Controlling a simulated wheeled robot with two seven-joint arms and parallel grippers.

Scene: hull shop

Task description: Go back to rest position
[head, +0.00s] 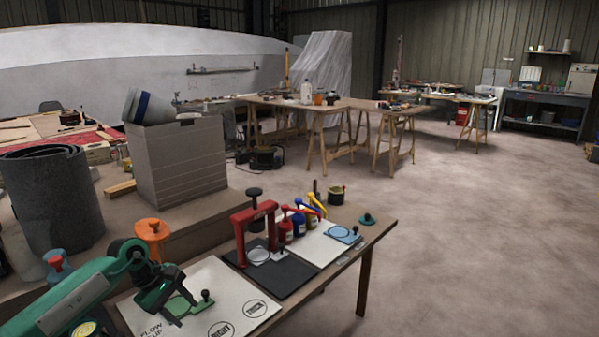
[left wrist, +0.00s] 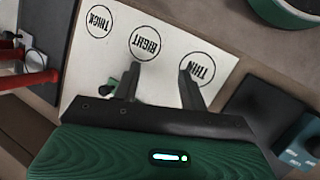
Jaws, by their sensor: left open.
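My left gripper (head: 172,305) is open at the end of my green arm, in the lower left of the head view. It hangs over a white board with printed circles (head: 238,285). In the left wrist view the two dark fingers of my left gripper (left wrist: 160,78) are spread apart with nothing between them. The circles on the white board (left wrist: 120,52) read THICK, RIGHT and THIN there. A small green piece with a dark knob (head: 206,297) is by the fingers, partly hidden; I cannot tell whether they touch it. My right gripper is not in view.
A red press-like stand (head: 240,235) is on a dark mat right of the board. Small red, blue and yellow items (head: 300,222) stand behind it. An orange knobbed piece (head: 153,232), a grey bin (head: 180,165) and a grey roll (head: 52,200) are near my arm. Floor at right is clear.

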